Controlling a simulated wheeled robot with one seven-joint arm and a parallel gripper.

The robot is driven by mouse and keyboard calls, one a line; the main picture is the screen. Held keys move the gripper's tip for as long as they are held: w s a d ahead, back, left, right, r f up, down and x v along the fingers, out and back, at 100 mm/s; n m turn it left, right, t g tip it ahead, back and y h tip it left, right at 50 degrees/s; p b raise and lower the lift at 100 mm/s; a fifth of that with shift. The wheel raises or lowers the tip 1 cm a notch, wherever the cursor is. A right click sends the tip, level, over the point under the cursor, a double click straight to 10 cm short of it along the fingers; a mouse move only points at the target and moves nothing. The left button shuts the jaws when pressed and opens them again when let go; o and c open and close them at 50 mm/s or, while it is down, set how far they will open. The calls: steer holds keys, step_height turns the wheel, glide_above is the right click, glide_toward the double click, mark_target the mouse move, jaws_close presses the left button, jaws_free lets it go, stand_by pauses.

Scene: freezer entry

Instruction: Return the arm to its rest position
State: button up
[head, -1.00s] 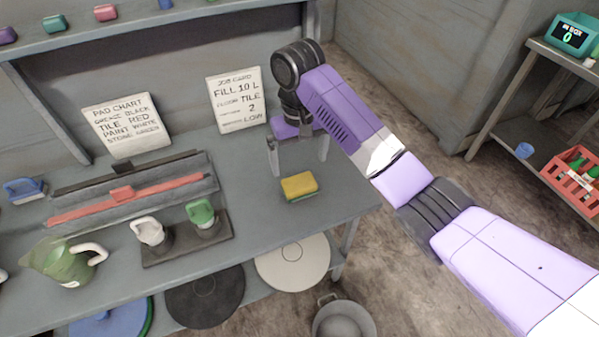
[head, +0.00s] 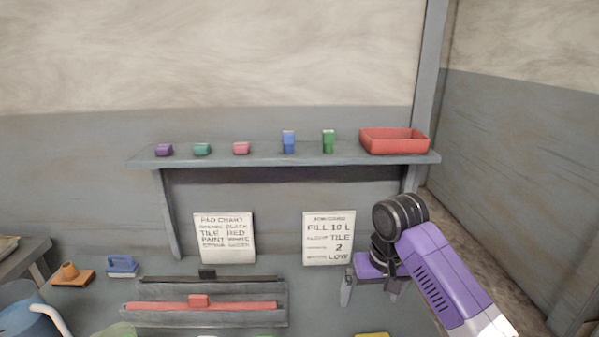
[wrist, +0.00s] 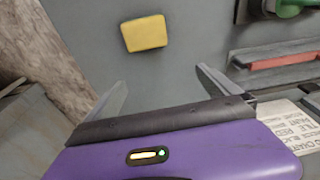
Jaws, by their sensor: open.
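My gripper (head: 368,292) is at the right side of the head view, in front of the wall and below the right end of the shelf. Its purple arm link reaches in from the lower right. In the wrist view my gripper (wrist: 160,92) has its two grey fingers spread wide, with nothing between them. A yellow sponge (wrist: 145,33) lies on the grey bench (wrist: 205,50) ahead of the fingers, apart from them. In the head view only the sponge's top edge (head: 372,335) shows at the bottom of the picture.
A shelf (head: 290,153) holds small coloured blocks and a red tray (head: 395,142). Two cards, a pad chart (head: 225,238) and a job card (head: 328,238), lean at the wall. A rack with a red bar (head: 230,305) lies left of my gripper. A blue brush (head: 122,266) is farther left.

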steer(key=w+a+r+n+t+y, duration=0.1)
steer(key=w+a+r+t+y, duration=0.25)
steer(key=w+a+t, duration=0.3)
steer(key=s+a+r+m+t, duration=0.1)
steer(key=s+a+t, duration=0.3)
steer(key=t, duration=0.1)
steer(key=s+d+f+h, duration=0.1)
steer(key=s+d, duration=0.3)
steer(key=s, duration=1.2)
steer(key=s+d+f+t+h, duration=0.1)
steer(key=s+d, duration=0.3)
steer(key=s, duration=1.3)
steer(key=s+d+f+h, duration=0.1)
steer(key=s+d, duration=0.3)
steer(key=s, duration=1.3)
steer(key=shift+s+f+m+h, duration=0.2)
steer(key=shift+f+m+h, duration=0.1)
steer(key=shift+h, duration=0.15)
